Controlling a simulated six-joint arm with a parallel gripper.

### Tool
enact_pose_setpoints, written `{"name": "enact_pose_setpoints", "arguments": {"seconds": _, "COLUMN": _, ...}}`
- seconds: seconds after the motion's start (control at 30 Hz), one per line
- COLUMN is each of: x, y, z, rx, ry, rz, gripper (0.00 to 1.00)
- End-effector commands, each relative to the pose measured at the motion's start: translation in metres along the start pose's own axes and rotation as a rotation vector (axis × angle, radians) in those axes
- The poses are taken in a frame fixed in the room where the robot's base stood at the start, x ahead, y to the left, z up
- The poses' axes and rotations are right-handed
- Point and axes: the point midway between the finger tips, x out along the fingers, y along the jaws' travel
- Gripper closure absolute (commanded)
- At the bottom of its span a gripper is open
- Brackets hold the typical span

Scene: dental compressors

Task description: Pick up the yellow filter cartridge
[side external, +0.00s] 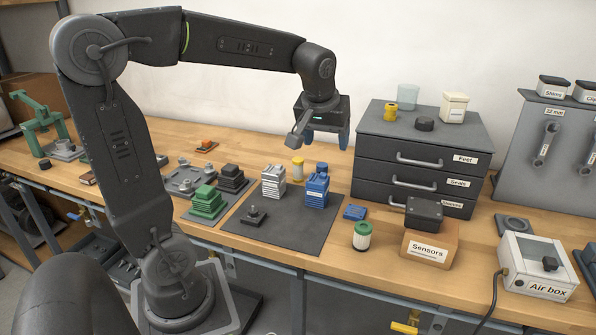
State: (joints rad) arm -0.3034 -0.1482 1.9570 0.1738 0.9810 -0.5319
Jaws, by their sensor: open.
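A small yellow cylinder (297,170), which looks like the yellow filter cartridge, stands upright at the back of the dark mat (290,231), behind and between a grey-white block stack (273,182) and a blue one (316,188). Its lower part is partly hidden. Another small yellow cylinder (390,113) stands on top of the dark drawer cabinet. My gripper (327,141) hangs in the air above the back of the bench, with blue fingertips pointing down. It is open and empty, above and to the right of the yellow cylinder on the mat.
The drawer cabinet (374,155) stands close on the right. A green-capped white cartridge (362,236), a blue part (354,212) and a Sensors box (428,247) are at front right. Green blocks (207,203) and dark blocks (232,178) stand left of the mat.

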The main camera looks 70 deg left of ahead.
Motion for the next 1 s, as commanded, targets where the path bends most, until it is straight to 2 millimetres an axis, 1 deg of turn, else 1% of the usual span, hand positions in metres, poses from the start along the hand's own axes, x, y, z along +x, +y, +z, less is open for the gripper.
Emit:
{"name": "enact_pose_setpoints", "arguments": {"seconds": 0.03, "x": 0.016, "y": -0.008, "z": -0.025, "rx": -0.088, "ry": -0.011, "rz": -0.042, "gripper": 0.31}}
{"name": "enact_pose_setpoints", "arguments": {"seconds": 0.13, "x": 0.046, "y": -0.026, "z": -0.069, "rx": -0.258, "ry": -0.015, "rz": -0.116, "gripper": 0.31}}
{"name": "enact_pose_setpoints", "arguments": {"seconds": 0.2, "x": 0.069, "y": -0.043, "z": -0.096, "rx": -0.377, "ry": -0.015, "rz": -0.168, "gripper": 0.31}}
{"name": "enact_pose_setpoints", "arguments": {"seconds": 0.27, "x": 0.089, "y": -0.060, "z": -0.117, "rx": -0.475, "ry": -0.013, "rz": -0.211, "gripper": 0.31}}
{"name": "enact_pose_setpoints", "arguments": {"seconds": 0.3, "x": 0.103, "y": -0.072, "z": -0.129, "rx": -0.535, "ry": -0.009, "rz": -0.238, "gripper": 0.31}}
{"name": "enact_pose_setpoints", "arguments": {"seconds": 0.4, "x": 0.132, "y": -0.099, "z": -0.152, "rx": -0.668, "ry": 0.000, "rz": -0.296, "gripper": 0.31}}
{"name": "enact_pose_setpoints", "arguments": {"seconds": 0.5, "x": 0.154, "y": -0.120, "z": -0.166, "rx": -0.760, "ry": 0.010, "rz": -0.336, "gripper": 0.31}}
{"name": "enact_pose_setpoints", "arguments": {"seconds": 0.63, "x": 0.168, "y": -0.135, "z": -0.173, "rx": -0.823, "ry": 0.017, "rz": -0.364, "gripper": 0.31}}
{"name": "enact_pose_setpoints", "arguments": {"seconds": 0.77, "x": 0.182, "y": -0.141, "z": -0.173, "rx": -0.836, "ry": 0.018, "rz": -0.370, "gripper": 0.31}}
{"name": "enact_pose_setpoints", "arguments": {"seconds": 1.0, "x": 0.225, "y": -0.155, "z": -0.166, "rx": -0.833, "ry": 0.016, "rz": -0.370, "gripper": 0.31}}
